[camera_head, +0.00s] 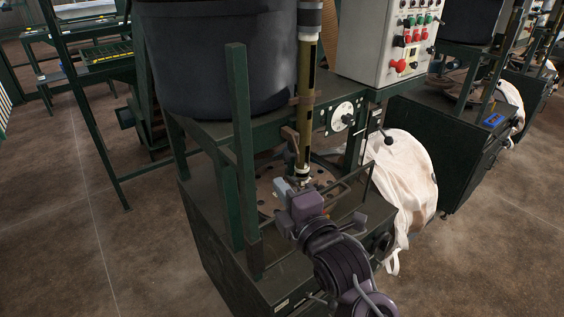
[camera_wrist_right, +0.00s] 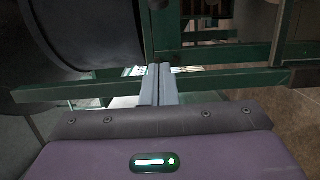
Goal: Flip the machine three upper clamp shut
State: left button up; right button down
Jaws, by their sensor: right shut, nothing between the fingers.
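The machine in front of me has a dark green frame (camera_head: 240,150), a large black drum (camera_head: 215,60) and an upright olive tube (camera_head: 305,90). A brownish clamp-like part (camera_head: 290,135) sits beside the tube at mid height; I cannot tell whether it is the upper clamp, or open or shut. The tube's lower end is above a round perforated plate (camera_head: 268,190). My right gripper (camera_head: 282,187) is just left of the tube's lower end, its fingers together and empty. In the right wrist view the closed fingers (camera_wrist_right: 158,85) point at the green frame. My left gripper is out of view.
A control box (camera_head: 385,40) with coloured buttons and a white dial (camera_head: 343,115) are behind the tube. A black-knobbed lever (camera_head: 387,138) sticks out at right. A white bag (camera_head: 405,180) hangs there. More machines (camera_head: 455,120) stand beyond. Brown floor (camera_head: 140,240) at left is clear.

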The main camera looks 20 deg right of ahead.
jog(key=w+d+p, duration=0.2)
jog(key=w+p, duration=0.3)
jog(key=w, duration=0.3)
jog(key=shift+w+d, duration=0.15)
jog(key=shift+d, duration=0.1)
